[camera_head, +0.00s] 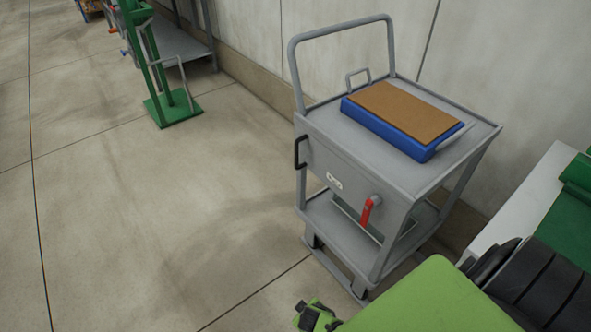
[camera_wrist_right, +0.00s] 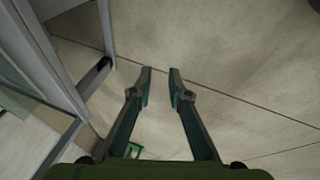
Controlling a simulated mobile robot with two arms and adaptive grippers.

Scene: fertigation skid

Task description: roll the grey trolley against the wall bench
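The grey trolley (camera_head: 350,160) stands on the floor close to the wall, right of centre in the head view. It has a tall tube handle at its back left, a black grip on its side and a red lever on its front. Its grey frame also shows at the left of the right wrist view (camera_wrist_right: 45,60). My right gripper (camera_wrist_right: 160,70) is open and empty over bare floor, beside the trolley's frame and apart from it. A grey bench (camera_head: 192,48) stands against the wall at the upper left. My left gripper is out of view.
A blue box with a brown top (camera_head: 405,118) lies on the trolley's top. A green stand (camera_head: 172,105) on a square base stands on the floor before the bench. The floor left of the trolley is clear. The wall (camera_head: 345,60) runs behind the trolley.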

